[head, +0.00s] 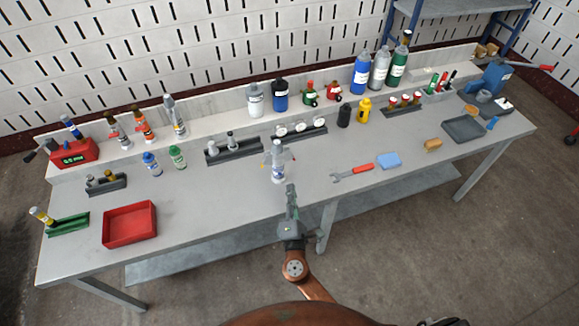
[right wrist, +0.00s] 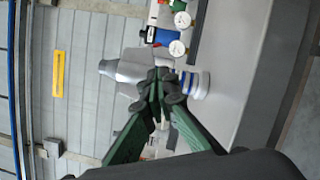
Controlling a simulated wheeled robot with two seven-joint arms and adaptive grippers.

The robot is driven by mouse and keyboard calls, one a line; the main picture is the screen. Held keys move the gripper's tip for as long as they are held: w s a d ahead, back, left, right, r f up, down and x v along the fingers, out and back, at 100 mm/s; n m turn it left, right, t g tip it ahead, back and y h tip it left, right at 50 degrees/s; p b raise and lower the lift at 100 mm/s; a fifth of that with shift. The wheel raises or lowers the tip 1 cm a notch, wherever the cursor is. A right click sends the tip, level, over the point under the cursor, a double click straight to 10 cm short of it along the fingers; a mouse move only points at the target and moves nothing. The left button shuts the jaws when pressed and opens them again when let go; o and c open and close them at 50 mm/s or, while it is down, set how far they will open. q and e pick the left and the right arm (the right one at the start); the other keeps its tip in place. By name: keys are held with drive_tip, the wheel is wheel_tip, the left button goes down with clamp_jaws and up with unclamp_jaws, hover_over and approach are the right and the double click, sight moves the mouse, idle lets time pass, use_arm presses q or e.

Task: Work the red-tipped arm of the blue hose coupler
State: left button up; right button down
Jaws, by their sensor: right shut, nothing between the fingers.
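The blue hose coupler (head: 492,79) stands at the far right end of the table. Its arm reaches out to the right and ends in a red tip (head: 546,67). My right gripper (head: 291,190) is at the table's front edge near the middle, far to the left of the coupler. Its fingers (right wrist: 158,80) are shut with nothing between them. They overlap a silver cylinder in the right wrist view (right wrist: 130,67), which stands just beyond them in the head view (head: 278,163); contact cannot be told. The coupler is not recognisable in the right wrist view. My left gripper is not in view.
A grey tray (head: 465,129), a blue block (head: 389,160) and a red-handled wrench (head: 352,172) lie on the right half. A red tray (head: 130,224) is at the left front. Bottles and gas cylinders line the back shelf. The front middle-left is clear.

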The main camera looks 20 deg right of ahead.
sight(291, 155)
drive_tip(key=x, duration=1)
